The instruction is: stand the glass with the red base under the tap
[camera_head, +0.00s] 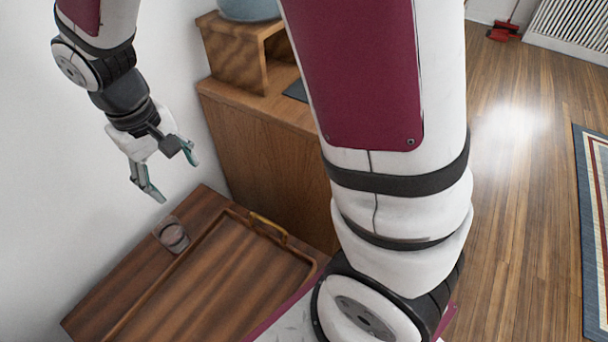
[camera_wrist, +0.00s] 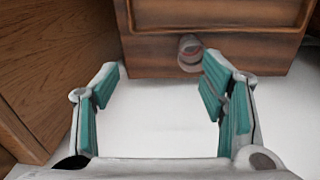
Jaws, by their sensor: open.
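A small clear glass with a reddish base (camera_head: 172,236) stands on the brown wooden surface, close to the white wall and beside the raised tray. It also shows in the wrist view (camera_wrist: 189,53), beyond the fingertips and near the right finger. My gripper (camera_head: 175,180) is above the glass, apart from it. Its teal-padded fingers are spread and empty, as the wrist view also shows (camera_wrist: 160,68). No tap shows in either view. A pale blue-grey vessel (camera_head: 248,9) on a wooden stand (camera_head: 235,60) is cut off by the top edge.
A wooden tray (camera_head: 205,285) with a brass handle (camera_head: 267,228) lies beside the glass. A taller wooden cabinet (camera_head: 262,150) rises behind it, carrying the stand and a dark flat mat (camera_head: 296,91). The white wall (camera_head: 60,200) bounds the left. My own arm hides the middle.

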